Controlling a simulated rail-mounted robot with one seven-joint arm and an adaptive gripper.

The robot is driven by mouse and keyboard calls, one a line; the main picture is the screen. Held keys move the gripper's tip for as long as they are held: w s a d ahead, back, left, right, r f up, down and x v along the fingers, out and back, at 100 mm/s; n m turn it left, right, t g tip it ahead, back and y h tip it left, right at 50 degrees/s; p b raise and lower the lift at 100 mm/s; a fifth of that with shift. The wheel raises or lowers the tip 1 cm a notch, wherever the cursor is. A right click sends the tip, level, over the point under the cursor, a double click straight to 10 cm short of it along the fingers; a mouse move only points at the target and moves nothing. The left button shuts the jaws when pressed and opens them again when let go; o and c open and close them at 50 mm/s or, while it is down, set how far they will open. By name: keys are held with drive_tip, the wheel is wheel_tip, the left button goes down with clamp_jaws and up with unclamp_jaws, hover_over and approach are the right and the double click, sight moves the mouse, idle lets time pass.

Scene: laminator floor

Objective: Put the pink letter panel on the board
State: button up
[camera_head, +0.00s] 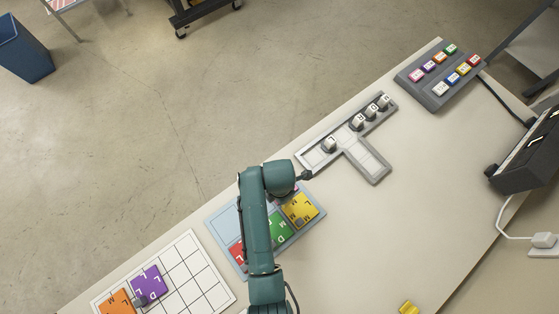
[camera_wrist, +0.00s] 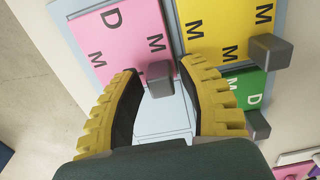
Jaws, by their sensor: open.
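The pink letter panel (camera_wrist: 118,40) lies on the pale blue tray (camera_wrist: 70,12) in the wrist view, with dark letters and a grey knob near its lower right corner. My gripper (camera_wrist: 160,70) is open, its two yellow-ribbed fingers on either side of that knob; I cannot tell whether they touch it. The white gridded board (camera_head: 205,285) is at the lower left there, holding an orange panel (camera_head: 116,303) and a purple panel (camera_head: 149,283).
A yellow panel (camera_wrist: 215,28) and a green panel (camera_wrist: 240,88), both with knobs, lie beside the pink one. A red panel (camera_head: 237,252) is on the same tray. A grey T-shaped holder (camera_head: 366,158), a key block (camera_head: 434,91) and a black machine (camera_head: 522,158) stand farther right.

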wheel_tip(320, 180, up, 11)
drive_tip(key=p, duration=0.1)
drive_tip(key=shift+p, duration=0.3)
drive_tip(key=w+d+r+m+t, duration=0.1)
drive_tip(key=w+r+m+t, duration=0.65)
drive_tip(key=w+r, duration=0.4)
wheel_tip(320, 180, up, 18)
drive_tip(key=d+m+t, duration=0.3)
drive_tip(key=m+t, duration=0.4)
drive_tip(key=m, duration=0.2)
drive_tip(key=s+d+r+m+t, duration=0.1)
drive_tip(key=s+r+m+t, duration=0.3)
drive_tip(key=r, duration=0.6)
drive_tip(key=s+d+r+m+t, duration=0.1)
drive_tip(key=s+r+m+t, duration=0.2)
drive_tip(key=r, duration=0.8)
drive_tip(key=shift+s+d+m+t, duration=0.35)
drive_tip(key=shift+s+m, duration=0.5)
drive_tip(key=shift+m, duration=0.3)
drive_tip(key=shift+f, duration=0.1)
